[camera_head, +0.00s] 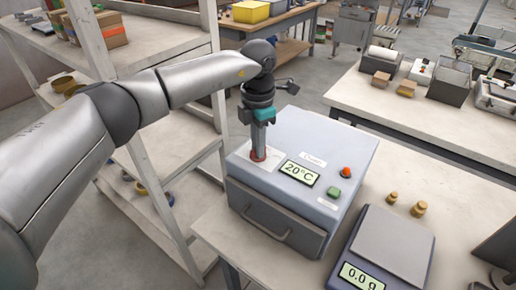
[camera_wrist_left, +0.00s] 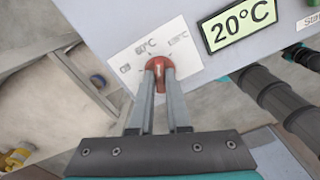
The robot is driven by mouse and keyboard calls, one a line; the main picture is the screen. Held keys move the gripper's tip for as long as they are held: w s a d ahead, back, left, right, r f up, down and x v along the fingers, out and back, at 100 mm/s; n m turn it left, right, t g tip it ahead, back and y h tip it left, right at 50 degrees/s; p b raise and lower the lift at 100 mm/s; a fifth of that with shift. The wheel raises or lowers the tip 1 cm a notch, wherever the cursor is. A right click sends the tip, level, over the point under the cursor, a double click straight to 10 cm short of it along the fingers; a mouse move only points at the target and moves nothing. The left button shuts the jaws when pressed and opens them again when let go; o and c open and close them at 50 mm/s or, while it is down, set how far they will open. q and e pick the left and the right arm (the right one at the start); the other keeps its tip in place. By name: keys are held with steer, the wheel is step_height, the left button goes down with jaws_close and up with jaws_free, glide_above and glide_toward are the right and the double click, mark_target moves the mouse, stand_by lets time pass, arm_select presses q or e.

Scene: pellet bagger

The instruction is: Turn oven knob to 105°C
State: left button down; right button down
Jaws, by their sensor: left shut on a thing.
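The oven (camera_head: 322,147) is a grey-blue box on the table with a drawer-like front and handle. Its display (camera_head: 300,173) reads 20°C. The red oven knob (camera_wrist_left: 158,68) sits on a white label plate (camera_wrist_left: 130,62) with printed temperature marks, one reading 60°C; the others are too small to read surely. My left gripper (camera_head: 259,152) points down at the knob from above. In the left wrist view its two fingers are shut on the knob, one on each side, and partly cover it. My right gripper is not in view.
An orange-red button (camera_head: 346,172) and a green button (camera_head: 334,192) are on the oven top. A scale (camera_head: 393,243) reading 0.0 g stands to the right, with small brass weights (camera_head: 419,209) behind it. A shelf (camera_head: 150,62) stands left.

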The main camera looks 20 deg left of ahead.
arm_select(q)
steer(key=m+b, duration=0.1)
steer(key=m, duration=0.2)
steer(key=shift+m, duration=0.3)
steer(key=shift+r+m+b, duration=0.1)
steer(key=shift+m+b, duration=0.55)
steer(key=shift+m, duration=1.15)
steer(key=c, duration=0.9)
jaws_free()
step_height(320, 180, up, 15)
steer(key=shift+r, duration=0.1)
